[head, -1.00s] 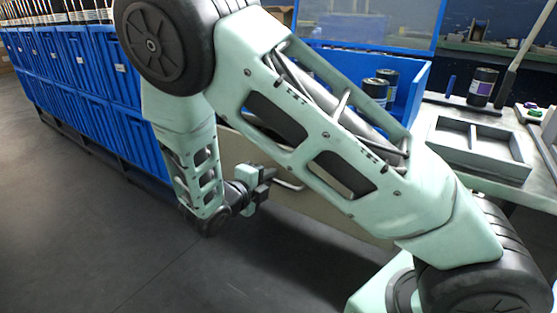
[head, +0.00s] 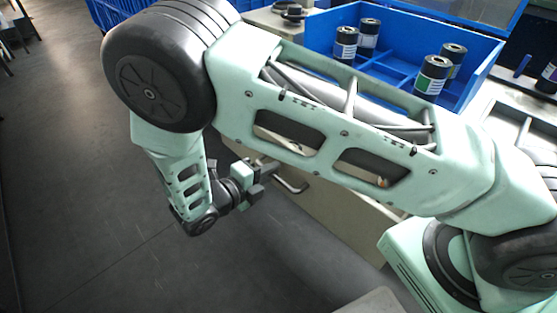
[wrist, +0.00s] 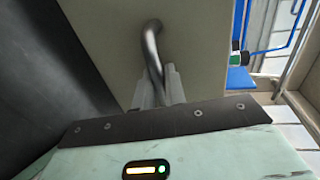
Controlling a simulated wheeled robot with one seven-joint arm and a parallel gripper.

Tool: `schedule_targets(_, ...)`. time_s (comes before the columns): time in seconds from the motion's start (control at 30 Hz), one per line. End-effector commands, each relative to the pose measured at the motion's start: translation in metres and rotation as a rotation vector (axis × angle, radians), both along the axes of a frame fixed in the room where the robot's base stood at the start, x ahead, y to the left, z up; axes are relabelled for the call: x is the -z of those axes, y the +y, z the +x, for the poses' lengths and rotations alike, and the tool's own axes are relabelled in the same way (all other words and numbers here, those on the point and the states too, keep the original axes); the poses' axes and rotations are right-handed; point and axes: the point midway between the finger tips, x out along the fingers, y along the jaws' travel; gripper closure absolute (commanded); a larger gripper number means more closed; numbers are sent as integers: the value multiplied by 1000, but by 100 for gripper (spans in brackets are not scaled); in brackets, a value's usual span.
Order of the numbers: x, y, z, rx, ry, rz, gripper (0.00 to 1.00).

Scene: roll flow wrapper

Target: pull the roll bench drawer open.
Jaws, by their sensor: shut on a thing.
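The roll bench drawer has a plain beige front (head: 335,213), partly hidden behind my arm in the head view. Its curved metal bar handle (head: 291,183) is on that front. My gripper (head: 262,176) is at the handle's left part. In the wrist view the handle (wrist: 152,45) runs down between the two grey fingers of my gripper (wrist: 158,88), which are shut on it. The drawer front (wrist: 205,45) fills the middle of that view. My arm hides the drawer's top edge, so I cannot tell how far out it stands.
A blue divided bin (head: 480,75) with several dark rolls (head: 433,76) is on the bench top behind my arm. Grey trays (head: 525,125) are at the right. Dark floor (head: 80,190) is clear at the left.

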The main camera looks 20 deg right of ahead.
Motion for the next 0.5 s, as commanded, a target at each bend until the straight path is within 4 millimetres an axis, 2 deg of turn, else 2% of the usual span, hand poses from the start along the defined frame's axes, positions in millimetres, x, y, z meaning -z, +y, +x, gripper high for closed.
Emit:
schedule_targets(0.47,1,5,-2,1,1,1,100)
schedule_targets(0.5,1,5,-2,1,1,1,83)
